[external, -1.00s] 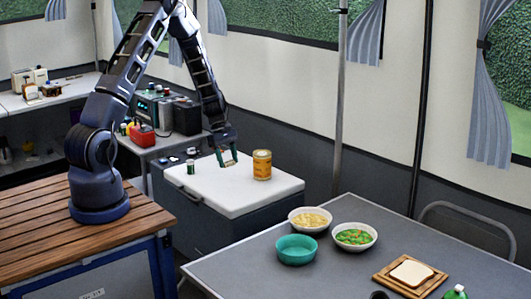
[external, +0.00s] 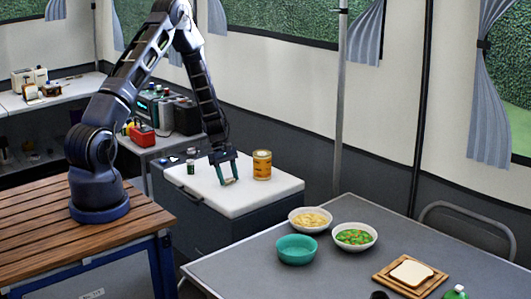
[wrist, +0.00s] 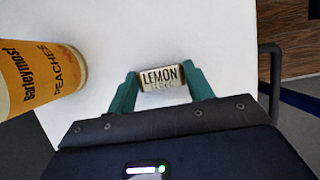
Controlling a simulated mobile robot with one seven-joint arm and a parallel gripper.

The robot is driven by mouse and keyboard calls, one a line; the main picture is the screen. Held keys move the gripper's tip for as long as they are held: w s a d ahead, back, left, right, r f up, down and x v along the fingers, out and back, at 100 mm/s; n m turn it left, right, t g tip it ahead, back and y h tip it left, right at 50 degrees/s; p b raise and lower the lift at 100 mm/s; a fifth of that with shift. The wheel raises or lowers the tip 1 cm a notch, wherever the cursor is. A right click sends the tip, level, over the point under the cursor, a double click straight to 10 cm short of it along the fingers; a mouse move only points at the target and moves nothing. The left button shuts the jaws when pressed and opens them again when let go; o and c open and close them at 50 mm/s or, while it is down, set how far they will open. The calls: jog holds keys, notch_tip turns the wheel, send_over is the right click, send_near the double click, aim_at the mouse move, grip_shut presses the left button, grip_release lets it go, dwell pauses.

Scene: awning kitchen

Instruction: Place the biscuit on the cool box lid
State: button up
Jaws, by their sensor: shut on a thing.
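The biscuit (wrist: 163,77) is a small pale pack with dark ends and the word LEMON on it. My gripper (external: 229,182) points down over the white cool box lid (external: 265,197) and is shut on the biscuit. In the wrist view the green fingers of my gripper (wrist: 163,85) press on its two ends. The lid (wrist: 215,35) lies right below it. The biscuit is at or very close to the lid surface; I cannot tell if it touches. In the external view it is too small to make out clearly.
A yellow peaches can (external: 262,165) stands on the lid right of my gripper; it fills the left of the wrist view (wrist: 35,75). A small green can (external: 190,167) stands at the lid's left. The front of the lid is clear. A grey table (external: 350,275) with bowls is nearby.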

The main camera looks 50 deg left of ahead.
jog(key=shift+f, duration=0.1)
jog(key=o, duration=1)
jog(key=shift+c, duration=0.2)
